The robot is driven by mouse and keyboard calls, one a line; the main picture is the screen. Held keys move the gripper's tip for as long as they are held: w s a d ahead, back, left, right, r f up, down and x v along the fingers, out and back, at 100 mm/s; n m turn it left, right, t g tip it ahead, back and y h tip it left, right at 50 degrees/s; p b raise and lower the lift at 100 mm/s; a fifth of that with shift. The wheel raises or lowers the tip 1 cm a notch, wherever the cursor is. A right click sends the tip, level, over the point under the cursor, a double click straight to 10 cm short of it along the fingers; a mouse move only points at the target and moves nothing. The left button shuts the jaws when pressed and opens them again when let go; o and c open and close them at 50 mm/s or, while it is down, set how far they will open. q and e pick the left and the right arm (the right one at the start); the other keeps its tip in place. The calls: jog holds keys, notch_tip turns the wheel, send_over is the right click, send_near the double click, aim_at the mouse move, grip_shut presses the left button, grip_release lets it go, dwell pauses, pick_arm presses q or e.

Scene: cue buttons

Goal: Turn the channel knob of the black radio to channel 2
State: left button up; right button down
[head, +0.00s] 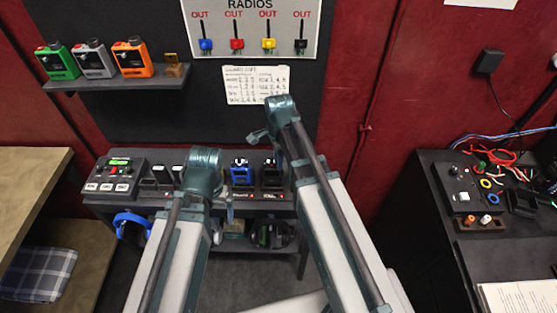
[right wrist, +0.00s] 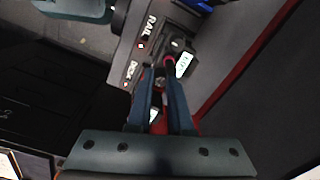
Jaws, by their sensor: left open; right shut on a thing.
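A black radio (head: 270,178) stands in the bank of slots on the bench, beside a blue radio (head: 240,175). In the right wrist view, my right gripper (right wrist: 160,78) is shut on a small part at the top of a dark device (right wrist: 179,50); this looks like the black radio's knob, but the fingers hide most of it. A pinkish-red mark and a white label show beside the fingertips. The channel setting is unreadable. In the head view my right arm hides that gripper. My left gripper (head: 229,206) is open and empty, partly hidden by its arm, in front of the bench.
The bench (head: 105,203) carries a control box (head: 114,176) with a green display. Green, grey and orange radios (head: 134,58) sit on a wall shelf. Blue headphones (head: 131,222) hang below. A cluttered desk (head: 430,165) stands right.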

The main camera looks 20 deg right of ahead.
jog(key=c, duration=0.8)
grip_release()
jog(key=shift+r, duration=0.1)
notch_tip(320, 180, up, 14)
jog(key=p, duration=1.3)
jog(key=shift+s+f+p, duration=0.15)
jog(key=shift+f+p, duration=0.05)
jog(key=shift+p, duration=0.2)
